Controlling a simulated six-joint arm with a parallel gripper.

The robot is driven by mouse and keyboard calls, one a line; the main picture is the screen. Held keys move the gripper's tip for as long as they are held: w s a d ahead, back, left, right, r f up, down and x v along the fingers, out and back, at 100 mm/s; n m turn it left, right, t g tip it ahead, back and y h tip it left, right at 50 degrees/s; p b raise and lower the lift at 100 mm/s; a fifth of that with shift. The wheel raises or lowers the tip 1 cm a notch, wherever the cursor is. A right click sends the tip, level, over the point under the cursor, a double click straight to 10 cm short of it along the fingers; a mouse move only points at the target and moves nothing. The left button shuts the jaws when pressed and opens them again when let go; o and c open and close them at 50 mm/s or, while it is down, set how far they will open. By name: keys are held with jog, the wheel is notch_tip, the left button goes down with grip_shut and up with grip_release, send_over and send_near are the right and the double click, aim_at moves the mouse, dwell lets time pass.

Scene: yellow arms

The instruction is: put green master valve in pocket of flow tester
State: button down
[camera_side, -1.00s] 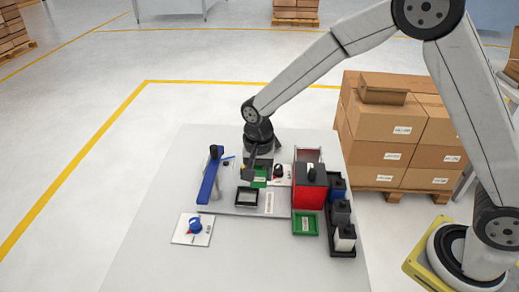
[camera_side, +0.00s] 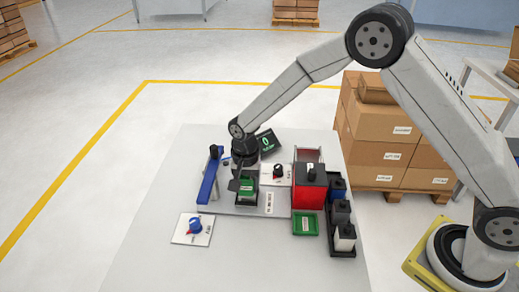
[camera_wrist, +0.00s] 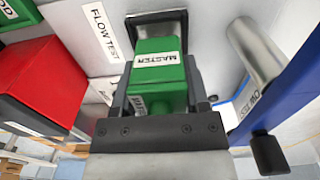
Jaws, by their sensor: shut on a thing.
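The green master valve (camera_side: 247,185), a green block, is at my gripper (camera_side: 243,181) in the side view. In the wrist view the valve (camera_wrist: 157,82) carries a white MASTER label and sits between the two fingers of my gripper (camera_wrist: 155,95), which is shut on it. The dark square pocket frame (camera_side: 246,204) of the flow tester (camera_side: 225,210) lies directly below the valve. In the wrist view the pocket's frame (camera_wrist: 178,20) borders the valve's far end. I cannot tell how deep the valve's end is in the pocket.
A blue lever (camera_side: 209,182) stands close left of the pocket. A dark display (camera_side: 266,143) stands behind.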

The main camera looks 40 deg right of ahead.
jog(key=shift+f, duration=1.05)
jog(key=shift+f, duration=0.2)
jog(key=shift+c, duration=0.4)
grip_release()
jog(key=shift+r, duration=0.1)
notch_tip(320, 180, up, 12)
jog(key=shift+r, duration=0.1)
jog(key=s+d+n+t, duration=0.1)
jog(key=s+d+n, duration=0.3)
jog(key=s, duration=0.5)
jog(key=s+d+n+t, duration=0.1)
jog(key=s+d+n, duration=0.4)
jog(key=s+d, duration=0.3)
jog(key=s, duration=0.2)
jog(key=shift+s+t, duration=0.3)
